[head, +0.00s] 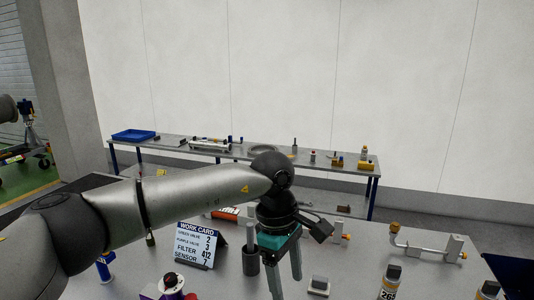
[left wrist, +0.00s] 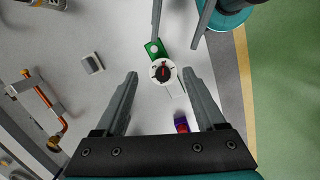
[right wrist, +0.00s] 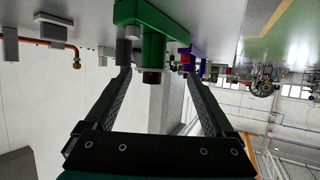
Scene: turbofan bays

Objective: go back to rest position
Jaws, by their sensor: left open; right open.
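My left gripper (head: 285,275) hangs at the end of the arm that comes in from the left, fingers pointing down over the near workbench. In the left wrist view my left gripper (left wrist: 160,75) is open, with a green part with a white dial (left wrist: 162,73) seen between and beyond its fingers. Whether they touch it cannot be told. My right gripper (right wrist: 157,73) is open, with nothing held between its fingers. A green block (right wrist: 150,22) is ahead of it in the right wrist view. The right gripper is not seen in the head view.
A work card (head: 197,246) stands on the near bench. A long back table (head: 220,150) carries a blue tray (head: 133,135).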

